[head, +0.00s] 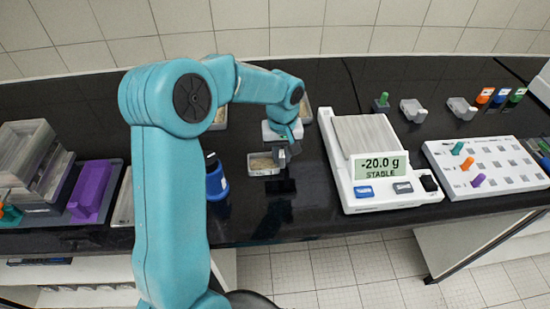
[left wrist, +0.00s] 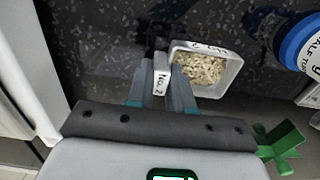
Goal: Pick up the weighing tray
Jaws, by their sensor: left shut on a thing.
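The weighing tray (head: 263,164) is a small white open tray with pale beige granules in it, left of the scale. My left gripper (head: 284,153) is at its right side in the head view. In the left wrist view, the fingers (left wrist: 161,88) are shut on the tray's tab, which is labelled No. 2, and the tray (left wrist: 232,75) extends to the right of them with its granules. The tray looks about level; its height over the dark bench is hard to judge. My right gripper is not in view.
A scale (head: 362,140) with an empty plate reads -20.0 g STABLE. A blue bottle (head: 216,182) stands left of the tray. A white peg board (head: 487,168) is at right. Stacked grey trays (head: 30,150) and a purple block (head: 92,188) are at far left.

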